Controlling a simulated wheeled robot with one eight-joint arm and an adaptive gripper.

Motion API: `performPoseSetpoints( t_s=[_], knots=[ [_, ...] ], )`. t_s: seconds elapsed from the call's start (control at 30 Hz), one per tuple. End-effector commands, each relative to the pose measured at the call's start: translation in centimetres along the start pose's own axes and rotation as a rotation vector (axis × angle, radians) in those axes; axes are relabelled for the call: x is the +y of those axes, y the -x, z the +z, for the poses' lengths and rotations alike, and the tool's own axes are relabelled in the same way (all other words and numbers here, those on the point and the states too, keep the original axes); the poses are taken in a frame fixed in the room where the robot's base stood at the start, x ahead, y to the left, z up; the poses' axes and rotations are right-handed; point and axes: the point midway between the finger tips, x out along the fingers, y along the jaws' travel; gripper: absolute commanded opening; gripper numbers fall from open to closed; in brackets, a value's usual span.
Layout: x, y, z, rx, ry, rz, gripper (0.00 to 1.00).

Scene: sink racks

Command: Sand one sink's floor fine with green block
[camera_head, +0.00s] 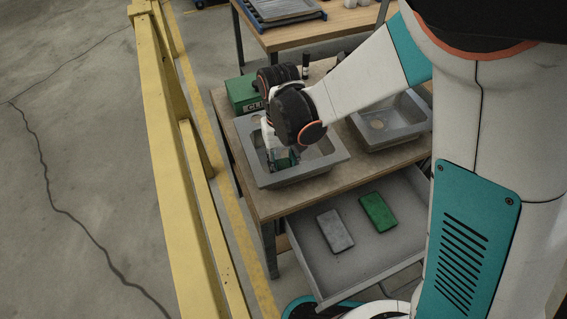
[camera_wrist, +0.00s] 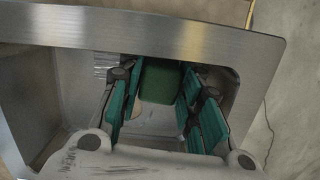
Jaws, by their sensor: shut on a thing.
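My gripper (camera_head: 283,158) reaches down into the left sink (camera_head: 262,179), a grey metal basin on the workbench. In the wrist view my gripper (camera_wrist: 157,102) has its teal finger pads on either side of a dark green block (camera_wrist: 163,80), held inside the basin. Whether the block touches the sink floor (camera_wrist: 150,122) cannot be told. A brighter green block (camera_head: 378,211) and a grey block (camera_head: 335,230) lie apart in the open drawer (camera_head: 372,250). A second sink (camera_head: 412,128) stands to the right, partly hidden by my arm.
A green box (camera_head: 241,93) with white lettering stands behind the left sink. A yellow rail (camera_head: 170,150) runs along the left of the bench. The drawer juts out at the front. Another table (camera_head: 320,27) with a tray (camera_head: 283,9) is behind.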

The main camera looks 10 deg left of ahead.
Motion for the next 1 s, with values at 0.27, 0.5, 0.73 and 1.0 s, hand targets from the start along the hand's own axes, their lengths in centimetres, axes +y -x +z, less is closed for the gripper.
performPoseSetpoints(
  t_s=[0.27,0.5,0.73,1.0],
  knots=[
    [0.0,-0.6,-0.1,0.000,0.000,0.000,0.14],
    [0.0,-1.0,-0.2,0.000,0.000,0.000,0.14],
    [0.0,-1.4,-0.2,0.000,0.000,0.000,0.14],
    [0.3,-1.5,-0.2,0.000,-0.001,0.000,0.14]
  ],
)
